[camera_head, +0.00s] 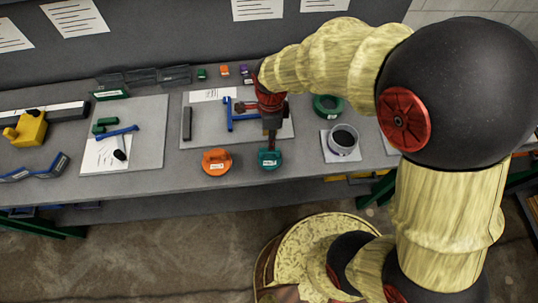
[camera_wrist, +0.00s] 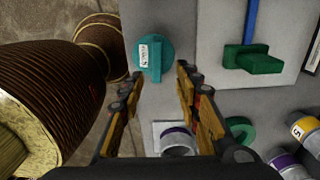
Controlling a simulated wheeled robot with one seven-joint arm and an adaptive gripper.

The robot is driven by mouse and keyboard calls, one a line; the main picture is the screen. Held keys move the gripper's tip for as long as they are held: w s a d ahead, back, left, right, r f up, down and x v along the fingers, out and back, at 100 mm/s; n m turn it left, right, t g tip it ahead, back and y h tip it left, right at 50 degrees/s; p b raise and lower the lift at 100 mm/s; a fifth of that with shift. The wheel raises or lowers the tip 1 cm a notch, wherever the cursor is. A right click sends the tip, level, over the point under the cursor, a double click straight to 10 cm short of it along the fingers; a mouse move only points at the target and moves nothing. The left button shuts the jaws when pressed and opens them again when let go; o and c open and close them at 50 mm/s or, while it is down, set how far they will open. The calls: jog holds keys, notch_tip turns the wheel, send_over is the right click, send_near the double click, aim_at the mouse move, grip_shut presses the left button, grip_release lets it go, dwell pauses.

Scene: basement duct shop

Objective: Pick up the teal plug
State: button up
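The teal plug (camera_head: 270,158) is a round piece with a white label and a raised bar, lying near the front edge of the grey bench. My gripper (camera_head: 270,140) is directly above or just behind it in the head view, pointing down. In the wrist view the teal plug (camera_wrist: 165,48) shows at the top, ahead of and between the fingertips. My gripper (camera_wrist: 159,75) is open there, with a wide gap between the fingers and nothing held. I cannot tell the exact height left between fingertips and plug.
An orange plug (camera_head: 216,155) lies to the left on the bench (camera_head: 180,181). A cup with dark contents (camera_head: 343,141) stands to the right, with a green ring (camera_head: 328,106) behind it. A grey board (camera_head: 213,132) with blue and green parts lies behind the plug.

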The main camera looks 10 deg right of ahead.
jog(key=shift+w+f+m, duration=0.1)
jog(key=shift+f+m, duration=0.25)
jog(key=shift+m, duration=0.05)
jog(key=b, duration=0.2)
send_over(270, 158)
jog(key=f, duration=0.6)
jog(key=shift+w+f, duration=0.25)
jog(key=shift+w, duration=0.15)
jog(key=shift+w+f, duration=0.1)
jog(key=shift+f, duration=0.3)
jog(key=shift+c, duration=0.7)
grip_shut()
